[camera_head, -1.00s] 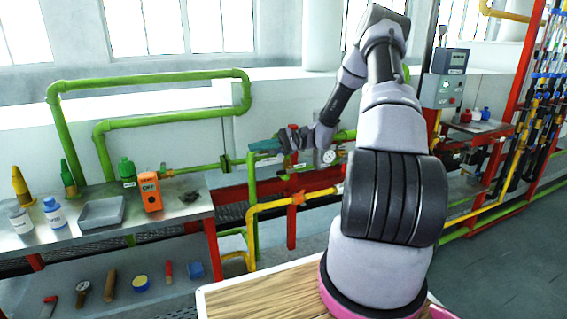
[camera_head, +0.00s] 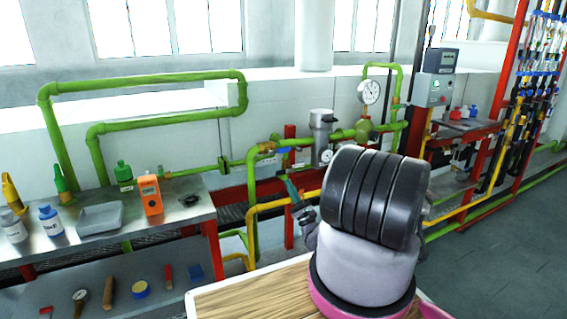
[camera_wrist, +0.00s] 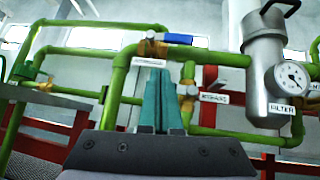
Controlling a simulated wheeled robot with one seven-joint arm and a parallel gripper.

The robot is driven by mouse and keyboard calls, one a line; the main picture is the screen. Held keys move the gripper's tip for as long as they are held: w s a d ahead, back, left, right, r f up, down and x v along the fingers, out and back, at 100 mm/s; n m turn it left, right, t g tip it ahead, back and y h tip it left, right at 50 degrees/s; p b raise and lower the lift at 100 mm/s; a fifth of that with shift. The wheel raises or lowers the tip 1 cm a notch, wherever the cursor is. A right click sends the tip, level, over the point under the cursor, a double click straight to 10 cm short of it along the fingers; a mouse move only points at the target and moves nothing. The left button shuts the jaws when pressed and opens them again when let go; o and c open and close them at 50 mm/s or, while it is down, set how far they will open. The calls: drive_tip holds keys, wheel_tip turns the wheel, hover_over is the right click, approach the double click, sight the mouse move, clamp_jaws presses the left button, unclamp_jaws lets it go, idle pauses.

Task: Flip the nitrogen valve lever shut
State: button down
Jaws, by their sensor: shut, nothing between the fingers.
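A blue valve lever (camera_wrist: 178,39) on a brass valve body (camera_wrist: 150,46) shows in the wrist view. It lies roughly along the green pipe and points right. In the head view the small blue lever (camera_head: 283,150) sits right of the brass valve (camera_head: 265,147). A white label (camera_wrist: 150,62) hangs below it, too small to read surely. My gripper (camera_wrist: 163,75) has teal fingers pressed together, holding nothing. In the head view my gripper (camera_head: 290,182) is below the lever and apart from it.
A grey filter housing (camera_wrist: 262,75) with a gauge (camera_wrist: 291,77) stands right of the valve. Yellow pipe (camera_head: 275,204) and red frame (camera_head: 240,193) run below. A bench (camera_head: 160,220) with bottles is left.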

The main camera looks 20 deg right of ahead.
drive_tip(key=f+m+h, duration=0.1)
drive_tip(key=h, duration=0.1)
drive_tip(key=d+f+m+h, duration=0.1)
drive_tip(key=h, duration=0.1)
drive_tip(key=f+m+h, duration=0.1)
drive_tip(key=m+h, duration=0.1)
drive_tip(key=shift+s+d+f+t, duration=0.15)
drive_tip(key=shift+s+d+t, duration=0.1)
drive_tip(key=shift+s+t, duration=0.15)
drive_tip(key=shift+w, duration=0.1)
drive_tip(key=x, duration=0.9)
wheel_tip(320, 180, up, 5)
hover_over(287, 172)
drive_tip(key=s+a, duration=0.1)
drive_tip(key=s, duration=0.1)
drive_tip(key=shift+w+f, duration=0.1)
drive_tip(key=shift+w, duration=0.05)
